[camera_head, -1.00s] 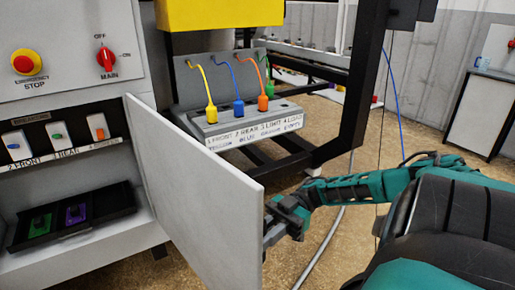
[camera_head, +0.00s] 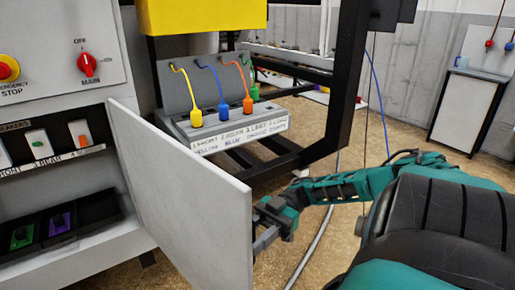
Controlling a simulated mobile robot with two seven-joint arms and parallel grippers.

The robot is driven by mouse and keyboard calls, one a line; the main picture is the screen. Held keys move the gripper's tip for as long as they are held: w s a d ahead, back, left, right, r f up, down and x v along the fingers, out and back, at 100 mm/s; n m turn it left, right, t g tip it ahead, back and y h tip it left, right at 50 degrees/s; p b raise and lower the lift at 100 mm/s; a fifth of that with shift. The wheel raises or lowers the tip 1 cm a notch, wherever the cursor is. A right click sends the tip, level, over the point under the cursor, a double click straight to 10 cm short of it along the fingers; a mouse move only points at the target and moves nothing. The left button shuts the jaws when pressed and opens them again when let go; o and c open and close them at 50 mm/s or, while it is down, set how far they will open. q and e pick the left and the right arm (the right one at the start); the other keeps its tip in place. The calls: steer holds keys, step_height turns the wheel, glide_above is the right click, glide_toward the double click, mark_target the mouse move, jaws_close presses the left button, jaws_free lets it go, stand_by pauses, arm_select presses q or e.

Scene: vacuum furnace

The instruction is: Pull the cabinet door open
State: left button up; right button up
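The grey cabinet door (camera_head: 185,195) stands open in the head view. It is hinged at the cabinet's right side and swings out toward me. Behind it the cabinet (camera_head: 78,160) shows breakers and a tray inside. My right gripper (camera_head: 264,232) is at the door's free edge, on its outer side. The fingertips are partly hidden by the door, so I cannot tell whether they are shut on a handle. My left gripper is not in view.
A yellow block (camera_head: 205,15) and a grey connector panel (camera_head: 215,110) with coloured plugs stand behind the door. A black frame post (camera_head: 345,85) rises behind my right arm. A grey cable (camera_head: 312,248) lies on the floor. A white cabinet (camera_head: 466,112) stands far right.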

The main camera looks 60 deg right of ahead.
steer(key=s+d+b, duration=0.1)
steer(key=d+b, duration=0.5)
steer(key=d, duration=0.6)
steer(key=shift+d+b, duration=0.35)
steer(key=shift+s, duration=0.1)
